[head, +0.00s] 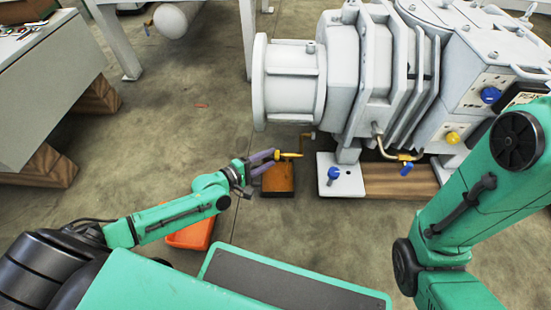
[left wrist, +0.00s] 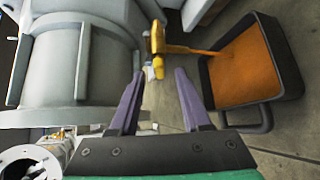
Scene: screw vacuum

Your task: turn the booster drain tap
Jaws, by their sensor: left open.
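A yellow tap with a lever handle (head: 289,155) sticks out low beside the grey pump body, above a black tray (head: 291,191) with an orange inside. My left gripper (head: 273,158) is open, its purple fingers pointing at the tap handle from the left. Whether a finger touches the handle, I cannot tell. My right arm comes in at the right, but its gripper is out of view.
The large grey pump (head: 290,80) fills the upper right. A blue-handled tap (head: 333,174) stands on its foot, another (head: 406,168) hangs from a brass pipe. An orange bin (head: 190,236) lies under my left arm. A workbench (head: 45,85) stands at upper left; floor between is mostly clear.

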